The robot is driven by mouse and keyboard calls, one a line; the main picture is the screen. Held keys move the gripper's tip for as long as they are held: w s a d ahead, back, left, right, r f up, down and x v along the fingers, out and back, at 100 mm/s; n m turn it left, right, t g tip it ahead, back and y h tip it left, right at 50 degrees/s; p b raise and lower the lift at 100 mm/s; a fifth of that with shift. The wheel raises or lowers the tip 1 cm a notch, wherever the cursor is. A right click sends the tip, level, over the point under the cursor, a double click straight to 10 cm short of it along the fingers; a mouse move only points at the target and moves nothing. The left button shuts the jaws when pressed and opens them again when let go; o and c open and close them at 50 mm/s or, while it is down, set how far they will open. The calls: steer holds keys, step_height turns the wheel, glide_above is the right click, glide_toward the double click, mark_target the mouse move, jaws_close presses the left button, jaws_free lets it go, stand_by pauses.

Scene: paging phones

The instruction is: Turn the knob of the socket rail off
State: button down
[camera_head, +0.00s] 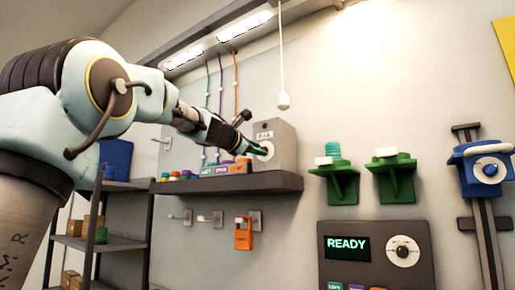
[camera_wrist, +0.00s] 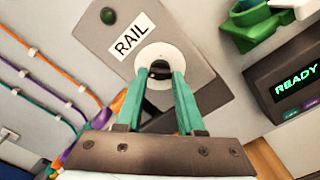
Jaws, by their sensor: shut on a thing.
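The socket rail's box (camera_head: 284,142) is a grey unit on the dark shelf, and its label reads RAIL in the wrist view (camera_wrist: 205,60). Its knob (camera_wrist: 160,69) is dark and sits in the middle of a white round dial (camera_wrist: 150,53). My gripper (camera_wrist: 160,78) has green fingers, which are shut on the knob from both sides. In the head view my gripper (camera_head: 255,150) reaches the front of the box from the left and partly covers the dial. A round dark green button or lamp (camera_wrist: 108,15) is on the box above the label.
Orange, purple and teal cables (camera_wrist: 48,62) run along the wall beside the box. The dark shelf (camera_head: 230,184) holds small coloured items left of the box. Green brackets (camera_head: 340,180) and a READY panel (camera_head: 375,255) are on the wall to the right. A pull cord (camera_head: 283,99) hangs above.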

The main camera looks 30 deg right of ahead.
steer(key=shift+f+n, duration=0.15)
steer(key=shift+n, duration=0.15)
stand_by(0.4)
steer(key=c, duration=0.5)
jaws_free()
steer(key=b+v, duration=0.4)
steer(key=v, duration=0.7)
steer(key=shift+b, duration=0.3)
steer(key=shift+w, duration=0.1)
